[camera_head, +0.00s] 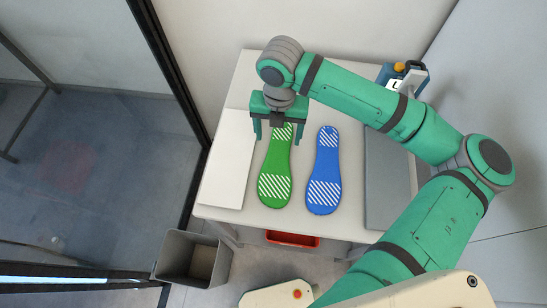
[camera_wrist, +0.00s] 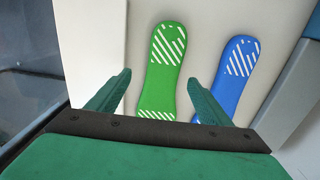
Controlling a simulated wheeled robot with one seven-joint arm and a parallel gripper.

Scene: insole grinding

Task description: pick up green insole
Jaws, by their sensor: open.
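The green insole (camera_head: 276,167) lies flat on the white table, with white diagonal stripes at both ends. My gripper (camera_head: 275,138) is open over its far end and hides part of that end in the head view. In the wrist view the green insole (camera_wrist: 162,75) shows between my two open fingers (camera_wrist: 155,88), with clear space on both sides. Its near end is hidden behind the gripper body there. I cannot tell the exact height of the fingers above it. Nothing is held.
A blue insole (camera_head: 324,170) lies just right of the green one, also in the wrist view (camera_wrist: 232,80). A white panel (camera_head: 226,165) lies left, a grey panel (camera_head: 388,180) right. A blue device (camera_head: 390,74) stands at the back right. A grey bin (camera_head: 180,257) and red tray (camera_head: 292,239) are below.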

